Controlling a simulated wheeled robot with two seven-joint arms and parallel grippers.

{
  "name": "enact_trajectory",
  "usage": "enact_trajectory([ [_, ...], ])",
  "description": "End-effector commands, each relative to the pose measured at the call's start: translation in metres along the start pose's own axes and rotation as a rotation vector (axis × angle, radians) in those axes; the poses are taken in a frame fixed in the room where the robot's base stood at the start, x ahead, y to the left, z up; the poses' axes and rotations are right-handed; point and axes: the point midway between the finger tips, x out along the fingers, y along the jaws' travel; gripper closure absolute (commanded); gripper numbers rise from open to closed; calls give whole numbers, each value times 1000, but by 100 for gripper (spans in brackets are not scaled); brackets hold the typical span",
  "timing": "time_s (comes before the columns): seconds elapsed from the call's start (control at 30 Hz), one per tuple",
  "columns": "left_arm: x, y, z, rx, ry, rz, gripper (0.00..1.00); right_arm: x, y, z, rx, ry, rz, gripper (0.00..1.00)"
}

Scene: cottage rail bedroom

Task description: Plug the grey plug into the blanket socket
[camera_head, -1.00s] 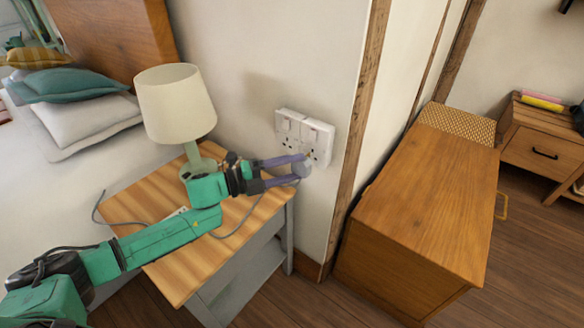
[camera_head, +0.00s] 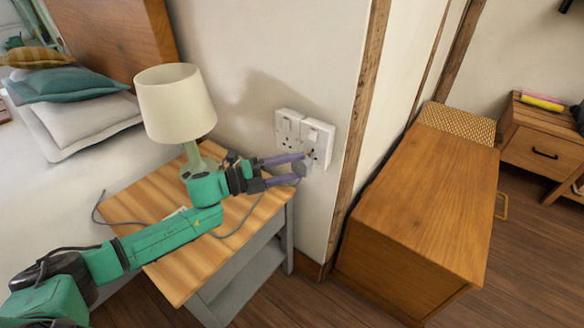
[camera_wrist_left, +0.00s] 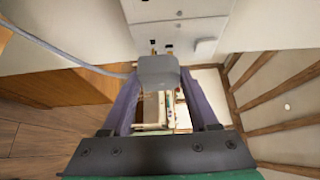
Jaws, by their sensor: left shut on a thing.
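The grey plug (camera_head: 299,170) is held between the purple fingers of my left gripper (camera_head: 303,164), just in front of the lower part of the white double wall socket (camera_head: 318,136). In the left wrist view the plug (camera_wrist_left: 156,69) sits between the fingertips, with brass pins pointing at the socket (camera_wrist_left: 182,36). Part of the pins shows, so the plug is not fully in. I cannot tell whether the pin tips touch the holes. The plug faces the right-hand outlet; no label tells which outlet is the blanket socket. My right gripper is not in view.
A wooden bedside table (camera_head: 157,262) stands below, with a cream lamp (camera_head: 176,103) close behind my left arm. The plug's grey cable (camera_head: 240,227) droops across the table. A wooden cabinet (camera_head: 425,205) stands right of the wall corner post (camera_head: 362,110).

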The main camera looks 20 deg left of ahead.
Motion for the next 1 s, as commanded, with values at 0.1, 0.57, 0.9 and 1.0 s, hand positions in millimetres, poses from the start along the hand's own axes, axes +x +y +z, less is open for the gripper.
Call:
enact_trajectory([
  [0.1, 3, 1, 1, -1, 1, -1, 80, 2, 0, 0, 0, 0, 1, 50],
  [0.57, 13, 0, 8, -1, 1, -1, 80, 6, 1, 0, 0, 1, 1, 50],
  [0.9, 20, 0, 12, 1, 0, -1, 80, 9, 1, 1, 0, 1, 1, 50],
  [1.0, 22, 0, 14, 1, 0, -1, 80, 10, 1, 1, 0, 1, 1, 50],
])
